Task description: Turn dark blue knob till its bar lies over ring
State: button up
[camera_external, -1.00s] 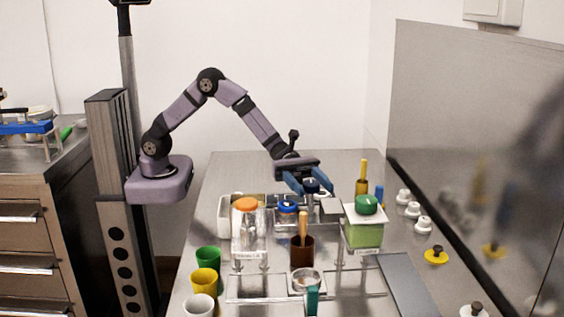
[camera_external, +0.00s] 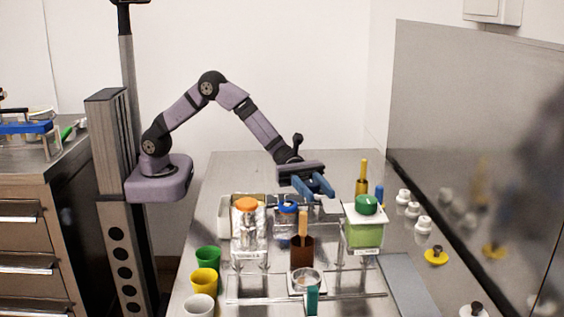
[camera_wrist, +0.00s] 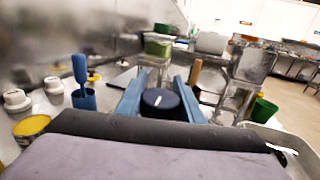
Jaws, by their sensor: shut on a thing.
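The dark blue knob (camera_wrist: 155,108) sits between the two blue fingers of my gripper (camera_wrist: 160,88) in the wrist view. It is round, with a short white bar mark on top. My gripper is shut on it. In the external view my gripper (camera_external: 318,188) is over the far middle of the steel table, and its fingers hide most or all of the knob. I cannot make out the ring in either view, so where the bar lies relative to it cannot be told.
A brown cup (camera_external: 302,255) is in front. Yellow and blue handled tools (camera_external: 361,177) stand to the right. Coloured cups (camera_external: 206,281) line the left. White-based knobs are near the right wall.

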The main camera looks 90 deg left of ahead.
jog(key=shift+f+b, duration=0.1)
jog(key=shift+b, duration=0.2)
jog(key=n+t+b, duration=0.1)
jog(key=n+t+y+b, duration=0.1)
jog(key=t+b, duration=0.1)
jog(key=shift+w+a+f+b, duration=0.1)
jog(key=shift+w+f+b, duration=0.05)
jog(key=shift+w+b, duration=0.15)
jog(key=n+t+b, duration=0.1)
jog(key=b, duration=0.1)
jog(key=t+y+b, duration=0.1)
jog(key=shift+w+a+f+n+y+b, duration=0.1)
jog(key=shift+w+a+n+y+b, duration=0.05)
jog(key=shift+w+n+y+b, duration=0.2)
jog(key=n+t+y+b, duration=0.1)
jog(key=t+b, duration=0.1)
jog(key=b, duration=0.1)
jog(key=shift+w+a+n, duration=0.1)
jog(key=shift+a+n, duration=0.05)
jog(key=shift+n, duration=0.1)
jog(key=shift+a+r+t+y+b, duration=0.1)
jog(key=shift+r+t+y+b, duration=0.2)
jog(key=shift+b, duration=0.35)
jog(key=shift+w+n, duration=0.1)
jog(key=shift+n, duration=0.2)
jog(key=o, duration=1.1)
jog(key=shift+c, duration=0.2)
jog(key=shift+a, duration=0.1)
